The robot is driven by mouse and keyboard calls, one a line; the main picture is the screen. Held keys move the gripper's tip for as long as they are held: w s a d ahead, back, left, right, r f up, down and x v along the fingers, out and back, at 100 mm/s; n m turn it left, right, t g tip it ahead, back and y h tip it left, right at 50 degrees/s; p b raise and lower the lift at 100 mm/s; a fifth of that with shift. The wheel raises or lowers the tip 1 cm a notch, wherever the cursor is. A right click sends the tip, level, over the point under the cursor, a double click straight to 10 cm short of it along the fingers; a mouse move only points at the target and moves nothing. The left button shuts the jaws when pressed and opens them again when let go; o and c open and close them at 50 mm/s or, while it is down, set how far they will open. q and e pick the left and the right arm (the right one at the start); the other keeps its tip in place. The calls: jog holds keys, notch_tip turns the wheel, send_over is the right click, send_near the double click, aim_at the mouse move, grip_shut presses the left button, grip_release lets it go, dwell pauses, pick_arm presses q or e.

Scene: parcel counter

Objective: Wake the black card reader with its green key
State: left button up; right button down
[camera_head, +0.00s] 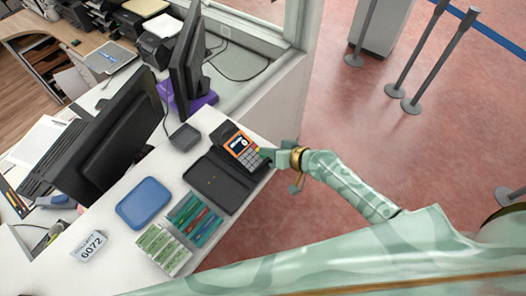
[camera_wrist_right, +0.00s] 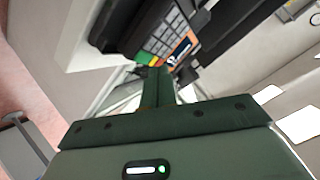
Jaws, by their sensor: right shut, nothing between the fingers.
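The black card reader (camera_head: 236,143) stands at the counter's right edge, beside a flat black case. Its screen shows orange with a dark and white marking, above grey keys. In the right wrist view the card reader (camera_wrist_right: 160,38) shows its keypad, with the green key (camera_wrist_right: 145,58) at the keypad's end. My right gripper (camera_head: 268,154) is shut and empty, its tip right at the keypad's lower corner. In the right wrist view the shut fingers (camera_wrist_right: 156,77) reach up to the green key and partly cover that area; I cannot tell whether they touch it. My left gripper is not in view.
The flat black case (camera_head: 226,186), a pen tray (camera_head: 194,219), a blue tray (camera_head: 144,203) and a 6072 sign (camera_head: 90,246) sit on the white counter. Monitors (camera_head: 110,140) stand behind. Open floor (camera_head: 330,110) with barrier posts lies to the right.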

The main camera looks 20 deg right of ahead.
jog(key=r+p, duration=0.2)
jog(key=s+r+p, duration=0.1)
jog(key=r+p, duration=0.1)
jog(key=shift+s+d+r+p, duration=0.2)
jog(key=shift+r+p, duration=0.15)
jog(key=shift+p, duration=0.05)
dwell(0.4)
